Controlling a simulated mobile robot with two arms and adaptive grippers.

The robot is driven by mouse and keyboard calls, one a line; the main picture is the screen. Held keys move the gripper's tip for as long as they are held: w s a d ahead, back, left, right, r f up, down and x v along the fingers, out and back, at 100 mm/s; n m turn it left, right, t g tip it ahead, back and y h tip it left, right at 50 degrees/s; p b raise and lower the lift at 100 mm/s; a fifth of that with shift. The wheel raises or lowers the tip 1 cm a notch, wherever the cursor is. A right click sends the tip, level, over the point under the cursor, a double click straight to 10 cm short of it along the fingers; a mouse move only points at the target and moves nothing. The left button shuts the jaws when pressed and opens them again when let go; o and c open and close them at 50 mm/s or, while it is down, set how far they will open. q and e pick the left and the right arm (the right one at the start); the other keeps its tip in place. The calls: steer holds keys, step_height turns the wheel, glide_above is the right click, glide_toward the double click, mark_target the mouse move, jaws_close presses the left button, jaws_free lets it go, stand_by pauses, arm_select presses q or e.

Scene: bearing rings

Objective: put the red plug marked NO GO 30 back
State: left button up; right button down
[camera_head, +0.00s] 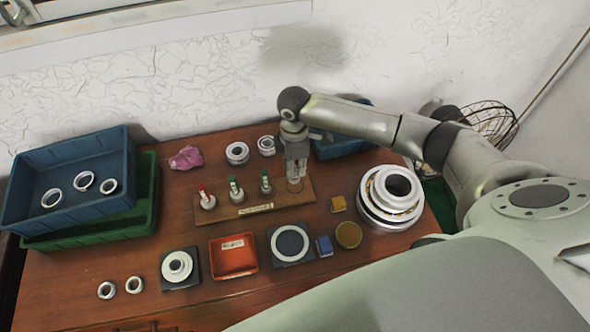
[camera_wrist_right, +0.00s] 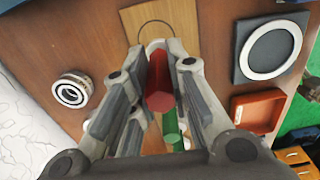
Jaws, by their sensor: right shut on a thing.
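My right gripper (camera_head: 296,182) is at the right end of the wooden rack (camera_head: 225,213). In the right wrist view it is shut on a red-handled plug (camera_wrist_right: 158,88), held between both fingers. Its white end points toward a circle outline on the wooden rack (camera_wrist_right: 135,24); I cannot tell whether it touches the wood. The marking on the plug is not readable. Another red-handled plug (camera_head: 207,199) and two green-handled plugs (camera_head: 236,189) (camera_head: 265,184) stand upright on the rack to the left. A green handle (camera_wrist_right: 171,128) shows close beside the held plug. My left gripper is not in view.
A red tray (camera_head: 233,270), dark square plates (camera_head: 275,258) and a blue box (camera_head: 324,246) lie in front. A large bearing stack (camera_head: 390,195) stands right. Stacked blue (camera_head: 55,215) and green (camera_head: 145,205) crates stand left. White rings (camera_head: 237,153) and a pink cloth (camera_head: 186,157) are behind the rack.

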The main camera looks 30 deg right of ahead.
steer(key=shift+w+d+f, duration=0.15)
steer(key=shift+w+f, duration=0.05)
steer(key=shift+f, duration=1.6)
steer(key=shift+f, duration=0.1)
steer(key=c, duration=1.4)
jaws_free()
step_height(320, 180, up, 12)
steer(key=shift+r+b, duration=0.15)
steer(key=shift+b, duration=0.55)
